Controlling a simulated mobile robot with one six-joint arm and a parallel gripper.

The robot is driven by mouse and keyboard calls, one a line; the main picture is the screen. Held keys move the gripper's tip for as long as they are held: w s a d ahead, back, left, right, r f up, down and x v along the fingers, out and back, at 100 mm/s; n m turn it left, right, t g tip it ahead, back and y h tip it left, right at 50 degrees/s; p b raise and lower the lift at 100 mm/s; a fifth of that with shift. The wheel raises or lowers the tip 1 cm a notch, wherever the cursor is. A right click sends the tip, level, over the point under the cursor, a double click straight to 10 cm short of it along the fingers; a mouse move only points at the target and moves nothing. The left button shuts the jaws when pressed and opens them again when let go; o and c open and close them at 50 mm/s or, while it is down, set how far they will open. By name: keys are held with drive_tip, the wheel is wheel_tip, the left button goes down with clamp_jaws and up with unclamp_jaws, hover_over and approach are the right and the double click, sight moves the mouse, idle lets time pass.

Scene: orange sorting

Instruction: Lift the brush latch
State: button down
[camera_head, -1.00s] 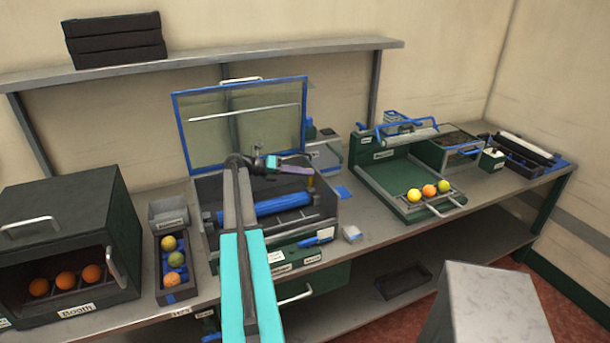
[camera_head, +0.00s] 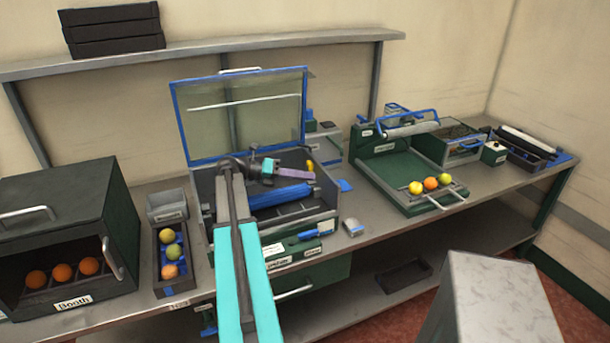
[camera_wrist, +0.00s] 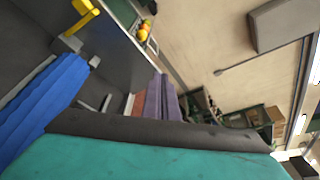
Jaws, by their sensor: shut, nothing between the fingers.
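A yellow latch (camera_head: 310,165) stands at the right end of the blue brush roller (camera_head: 280,196), inside the open machine box (camera_head: 330,196). In the wrist view the yellow latch (camera_wrist: 82,16) is at the upper left, bent like a lever, above the roller's end (camera_wrist: 55,88). My gripper (camera_head: 312,174), with purple fingers, is over the roller, its tips close to the latch in the head view. Its fingers (camera_wrist: 165,98) show shut and empty in the wrist view. A gap appears between fingers and latch there; contact cannot be told from the head view.
The clear lid (camera_head: 245,115) stands open behind the box. A booth (camera_head: 70,235) with oranges and a fruit tray (camera_head: 158,262) stand left. A green tray (camera_head: 372,170) with fruit stands right. Box walls surround the gripper closely.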

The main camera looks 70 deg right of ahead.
drive_tip(key=shift+s+a+r+b, duration=0.15)
drive_tip(key=shift+s+a, duration=0.1)
drive_tip(key=shift+a, duration=0.45)
drive_tip(key=shift+s+a+b, duration=0.2)
drive_tip(key=shift+a, duration=0.55)
drive_tip(key=shift+s+a+r+b, duration=0.15)
drive_tip(key=shift+s+a, duration=0.1)
drive_tip(key=shift+a, duration=0.45)
drive_tip(key=shift+f, duration=0.15)
